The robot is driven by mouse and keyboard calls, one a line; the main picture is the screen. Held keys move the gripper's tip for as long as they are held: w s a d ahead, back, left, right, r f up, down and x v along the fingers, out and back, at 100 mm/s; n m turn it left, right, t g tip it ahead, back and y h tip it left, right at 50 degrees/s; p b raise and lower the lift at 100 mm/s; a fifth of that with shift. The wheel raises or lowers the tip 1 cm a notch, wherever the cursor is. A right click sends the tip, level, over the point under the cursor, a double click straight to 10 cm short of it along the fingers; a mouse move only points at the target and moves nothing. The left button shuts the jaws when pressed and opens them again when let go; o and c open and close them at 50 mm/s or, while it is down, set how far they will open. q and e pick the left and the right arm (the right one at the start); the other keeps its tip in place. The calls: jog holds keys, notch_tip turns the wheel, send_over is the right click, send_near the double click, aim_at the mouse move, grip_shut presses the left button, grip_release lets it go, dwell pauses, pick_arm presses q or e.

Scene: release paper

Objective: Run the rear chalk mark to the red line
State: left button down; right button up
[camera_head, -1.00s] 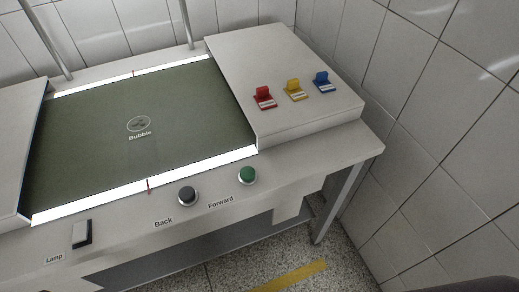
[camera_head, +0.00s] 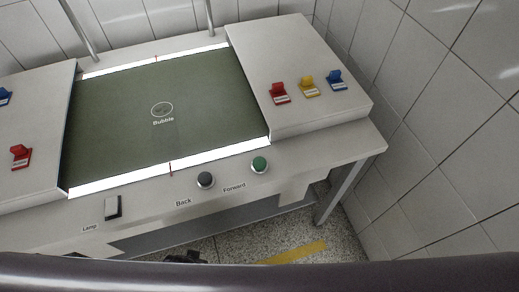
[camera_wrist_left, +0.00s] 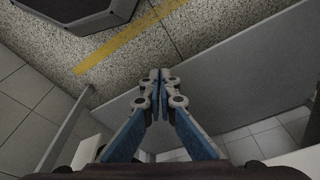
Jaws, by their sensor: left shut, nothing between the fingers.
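A dark green sheet (camera_head: 110,150) lies on the bench between two light side blocks. One chalk mark (camera_head: 162,109), a circle labelled "Bubble", shows near its middle. A short red line (camera_head: 170,168) crosses the front bright strip, and another red line (camera_head: 156,58) crosses the rear strip. The chalk mark is between the two lines, apart from both. The black Back button (camera_head: 205,180) and the green Forward button (camera_head: 260,164) sit on the front ledge. My left gripper (camera_wrist_left: 160,75) is shut and empty in the left wrist view, over the floor. My right gripper is not in view.
A Lamp switch (camera_head: 112,207) is left of the buttons. Red (camera_head: 279,93), yellow (camera_head: 308,86) and blue (camera_head: 336,80) tabs stand on the right block. Tiled walls close in behind and right. A yellow floor stripe (camera_head: 297,252) lies in front of the bench.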

pick_arm(q)
jog(key=w+d+r+t+p, duration=0.1)
jog(key=w+d+r+p, duration=0.15)
jog(key=r, duration=1.05)
jog(key=w+d+r+h+p, duration=0.1)
jog(key=w+r+p, duration=0.25)
jog(key=r, duration=0.95)
jog(key=w+d+r+t+p, duration=0.15)
jog(key=r+p, duration=0.25)
jog(key=r, duration=0.9)
jog(key=w+d+r+h, duration=0.3)
jog(key=w+d, duration=0.4)
jog(key=w+d+r+h, duration=0.3)
jog(key=w+d+r, duration=0.1)
jog(key=w+d, duration=0.3)
jog(key=shift+w+d+r+m+h, duration=0.15)
jog(key=shift+w+d+m+h, duration=0.15)
jog(key=shift+m, duration=0.1)
jog(key=shift+s, duration=0.1)
